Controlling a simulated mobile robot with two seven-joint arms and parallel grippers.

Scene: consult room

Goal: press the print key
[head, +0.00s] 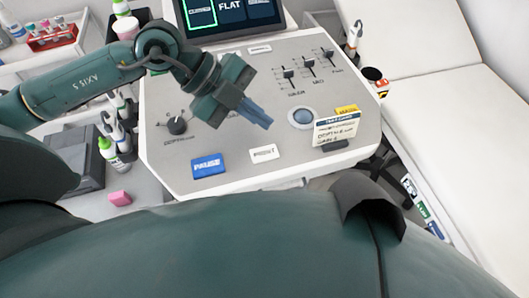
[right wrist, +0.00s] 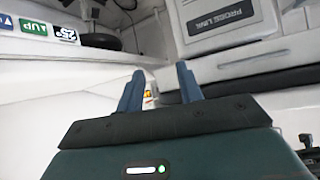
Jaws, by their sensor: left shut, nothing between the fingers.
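The white print key (head: 264,153) sits near the front edge of the grey console panel (head: 215,140), to the right of the blue pause key (head: 208,166). My left gripper (head: 266,122) is shut and empty. Its blue fingertips are above the panel, just behind the print key in the head view and apart from it. The print key is not covered. My right gripper (right wrist: 160,75) is open and empty in the right wrist view, with its two fingers apart. It does not show in the head view.
A round trackball (head: 303,117), sliders (head: 309,66), a knob (head: 177,125) and a small card (head: 337,129) are on the panel. A screen (head: 228,12) stands behind it. A white couch (head: 450,90) is at the right. Bottles and a pink block (head: 119,198) are at the left.

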